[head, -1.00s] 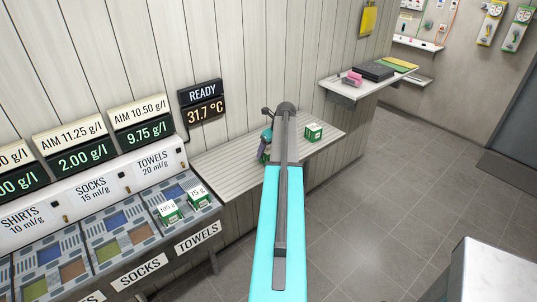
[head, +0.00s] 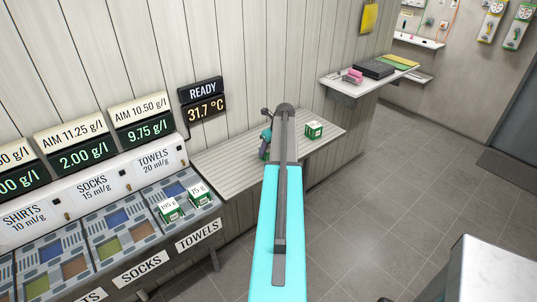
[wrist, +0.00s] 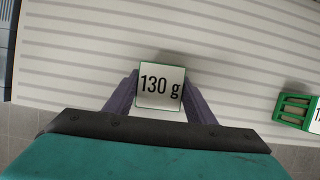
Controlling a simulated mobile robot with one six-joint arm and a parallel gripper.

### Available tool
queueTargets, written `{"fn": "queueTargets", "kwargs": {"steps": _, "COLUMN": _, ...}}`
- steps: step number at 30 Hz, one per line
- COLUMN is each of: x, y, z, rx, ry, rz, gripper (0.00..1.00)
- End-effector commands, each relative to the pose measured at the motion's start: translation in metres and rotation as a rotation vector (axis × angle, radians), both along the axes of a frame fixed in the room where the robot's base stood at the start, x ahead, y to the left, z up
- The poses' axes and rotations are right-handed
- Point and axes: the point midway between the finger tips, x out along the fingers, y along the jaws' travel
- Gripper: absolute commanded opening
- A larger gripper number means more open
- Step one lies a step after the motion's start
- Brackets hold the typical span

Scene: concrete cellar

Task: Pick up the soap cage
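A soap cage marked 130 g (wrist: 161,85) sits between the two purple fingers of my gripper (wrist: 160,88) in the wrist view. Its white label faces the camera, with a green edge at the far side. The fingers flank it closely; I cannot tell whether they press on it or whether it is clear of the slatted bench (wrist: 230,55). My arm hides this cage in the head view, where part of my gripper (head: 265,146) shows over the bench. Another green cage (head: 313,130) stands on the bench to the right; it also shows in the wrist view (wrist: 295,108).
Two green cages marked 195 g (head: 170,210) and 75 g (head: 197,194) stand on the towels section at the left. A READY 31.7 °C display (head: 202,101) hangs on the wall. A shelf (head: 345,88) with dark and pink items is beyond.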

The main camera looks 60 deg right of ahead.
Motion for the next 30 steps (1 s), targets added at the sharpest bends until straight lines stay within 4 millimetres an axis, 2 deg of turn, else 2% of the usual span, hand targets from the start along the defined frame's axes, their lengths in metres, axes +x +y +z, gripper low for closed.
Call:
{"fn": "queueTargets", "kwargs": {"steps": 1, "x": 0.0, "y": 0.0, "z": 0.0, "rx": 0.0, "ry": 0.0, "rz": 0.0, "gripper": 0.33}}
{"fn": "queueTargets", "kwargs": {"steps": 3, "x": 0.0, "y": 0.0, "z": 0.0, "rx": 0.0, "ry": 0.0, "rz": 0.0, "gripper": 0.22}}
{"fn": "queueTargets", "kwargs": {"steps": 17, "x": 0.0, "y": -0.001, "z": 0.005, "rx": -0.001, "ry": -0.001, "rz": 0.0, "gripper": 0.22}}
{"fn": "queueTargets", "kwargs": {"steps": 30, "x": -0.003, "y": 0.003, "z": 0.035, "rx": -0.001, "ry": -0.001, "rz": 0.0, "gripper": 0.22}}
